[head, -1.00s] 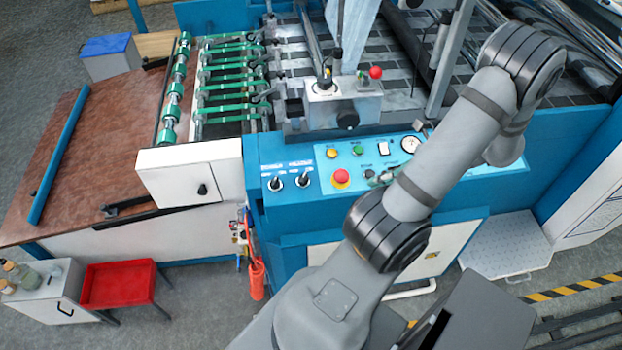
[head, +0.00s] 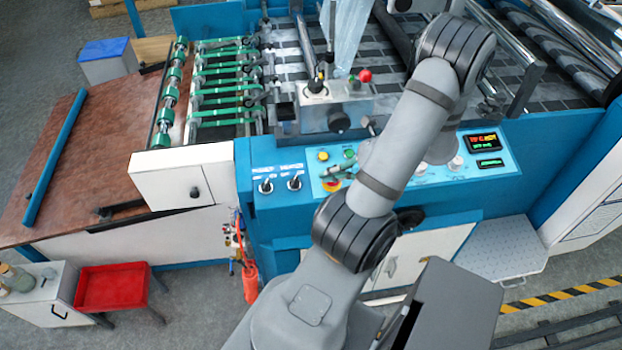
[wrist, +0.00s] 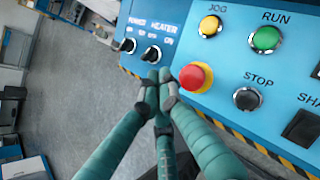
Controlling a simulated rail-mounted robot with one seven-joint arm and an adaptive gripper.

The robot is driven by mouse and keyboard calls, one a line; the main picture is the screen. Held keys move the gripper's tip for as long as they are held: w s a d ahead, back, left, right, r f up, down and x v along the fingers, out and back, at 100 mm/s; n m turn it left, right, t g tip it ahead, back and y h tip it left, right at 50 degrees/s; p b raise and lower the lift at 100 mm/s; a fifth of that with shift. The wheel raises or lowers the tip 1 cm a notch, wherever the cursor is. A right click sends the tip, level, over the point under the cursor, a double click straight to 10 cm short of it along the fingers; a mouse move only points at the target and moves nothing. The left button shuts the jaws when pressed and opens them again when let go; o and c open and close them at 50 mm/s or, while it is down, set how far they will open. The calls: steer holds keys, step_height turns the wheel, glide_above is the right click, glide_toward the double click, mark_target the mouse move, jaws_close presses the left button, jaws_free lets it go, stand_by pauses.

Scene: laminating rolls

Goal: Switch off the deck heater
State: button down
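My gripper (wrist: 160,78) has green fingers with dark tips. The tips are together, with nothing visible between them, just below the heater switch in the wrist view; contact is unclear.
The red emergency button (wrist: 196,77) is close beside my fingertips. The yellow jog (wrist: 209,26), green run (wrist: 266,39) and black stop (wrist: 247,98) buttons lie farther right. A lit display (head: 482,142) is on the panel's right. Open floor shows left of the panel in the wrist view.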

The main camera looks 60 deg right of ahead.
mark_target(310, 188)
steer(key=x, duration=0.7)
steer(key=shift+r, duration=0.1)
